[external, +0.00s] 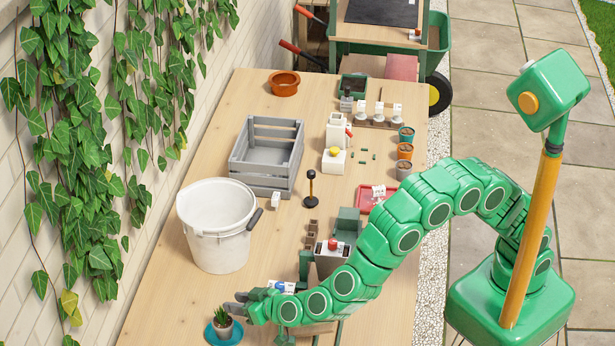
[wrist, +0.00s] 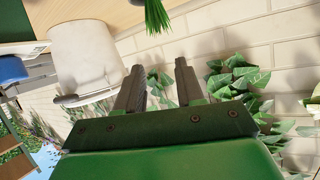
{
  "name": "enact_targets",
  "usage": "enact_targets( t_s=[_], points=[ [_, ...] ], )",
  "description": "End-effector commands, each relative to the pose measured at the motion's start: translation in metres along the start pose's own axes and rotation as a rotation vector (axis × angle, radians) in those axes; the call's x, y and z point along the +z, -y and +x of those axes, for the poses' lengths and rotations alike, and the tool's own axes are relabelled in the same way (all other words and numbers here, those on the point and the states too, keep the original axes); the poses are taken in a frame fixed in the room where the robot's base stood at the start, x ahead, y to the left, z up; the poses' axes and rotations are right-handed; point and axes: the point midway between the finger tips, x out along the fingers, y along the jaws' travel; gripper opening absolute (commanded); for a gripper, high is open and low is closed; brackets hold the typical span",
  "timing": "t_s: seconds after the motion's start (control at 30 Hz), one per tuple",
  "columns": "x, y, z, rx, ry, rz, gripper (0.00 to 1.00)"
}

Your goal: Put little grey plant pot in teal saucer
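The little grey plant pot (external: 223,329), holding a spiky green plant, stands in the teal saucer (external: 208,335) at the bottom of the external view. It looks upright, and the saucer's rim shows around it. My gripper (external: 233,303) is just beyond and above the pot, close to the plant's leaves. In the wrist view my gripper (wrist: 160,78) has its two fingers apart with nothing between them. The plant's leaf tips (wrist: 157,14) show at the top edge there, beyond the fingers.
A white bucket (external: 215,240) stands left of my arm, with a grey slatted crate (external: 262,180) behind it. A black-topped stand (external: 310,187), a red tray (external: 366,204) and several small pots are farther back. The ivy-covered wall (external: 60,150) borders the table's left side.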

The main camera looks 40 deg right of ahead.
Motion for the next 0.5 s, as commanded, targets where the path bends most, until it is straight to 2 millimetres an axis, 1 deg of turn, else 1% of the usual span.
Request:
enact_targets(
  t_s=[0.03, 0.07, 0.1, 0.17, 0.2, 0.3, 0.37, 0.5],
  points=[
    [-0.018, -0.01, 0.009, -0.018, 0.016, 0.022, 0.37],
    [-0.026, -0.014, 0.013, -0.034, 0.028, 0.032, 0.37],
    [-0.039, -0.019, 0.018, -0.053, 0.041, 0.045, 0.37],
    [-0.054, -0.028, 0.023, -0.083, 0.064, 0.063, 0.37],
    [-0.064, -0.035, 0.027, -0.1, 0.079, 0.072, 0.37],
    [-0.087, -0.055, 0.032, -0.143, 0.119, 0.093, 0.37],
    [-0.099, -0.069, 0.035, -0.165, 0.143, 0.103, 0.37],
    [-0.127, -0.102, 0.034, -0.216, 0.2, 0.123, 0.37]
  ],
)
